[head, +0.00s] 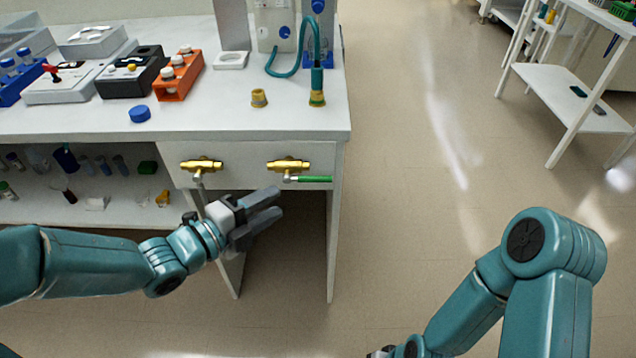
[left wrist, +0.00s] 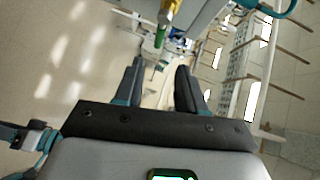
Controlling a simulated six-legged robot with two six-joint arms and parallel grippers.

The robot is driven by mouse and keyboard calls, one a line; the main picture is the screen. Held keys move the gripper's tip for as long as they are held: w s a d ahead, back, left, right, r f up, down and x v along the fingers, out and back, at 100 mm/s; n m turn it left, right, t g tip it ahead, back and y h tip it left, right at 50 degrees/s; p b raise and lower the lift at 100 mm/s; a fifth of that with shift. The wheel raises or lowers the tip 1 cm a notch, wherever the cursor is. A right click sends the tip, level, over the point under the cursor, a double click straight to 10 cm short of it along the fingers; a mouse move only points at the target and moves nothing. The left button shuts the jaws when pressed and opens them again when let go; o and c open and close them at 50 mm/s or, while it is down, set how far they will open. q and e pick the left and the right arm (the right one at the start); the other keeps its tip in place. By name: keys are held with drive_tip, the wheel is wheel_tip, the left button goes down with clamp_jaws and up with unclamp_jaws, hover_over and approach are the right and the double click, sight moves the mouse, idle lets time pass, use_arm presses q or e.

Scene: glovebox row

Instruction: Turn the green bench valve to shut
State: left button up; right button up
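The green bench valve has a brass body (head: 288,164) on the front panel of the bench. Its green handle (head: 316,179) points right, level and in line with the body. In the left wrist view the green handle (left wrist: 159,37) and brass end (left wrist: 168,13) show at the top, beyond the fingertips. My left gripper (head: 277,203) is below and left of the handle, empty and apart from it. Its two fingers (left wrist: 160,66) stand apart in the left wrist view. My right arm is at the lower right, and its gripper is out of the picture.
A second brass valve (head: 201,164) sits to the left on the same panel. A brass fitting (head: 259,98) and a teal hose (head: 283,73) are on the bench top (head: 225,120). Shelves with small bottles are at left. The floor right of the bench is clear.

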sight(314, 181)
use_arm(q)
drive_tip(key=x, duration=1.3)
drive_tip(key=shift+w+a+f, duration=0.1)
clamp_jaws()
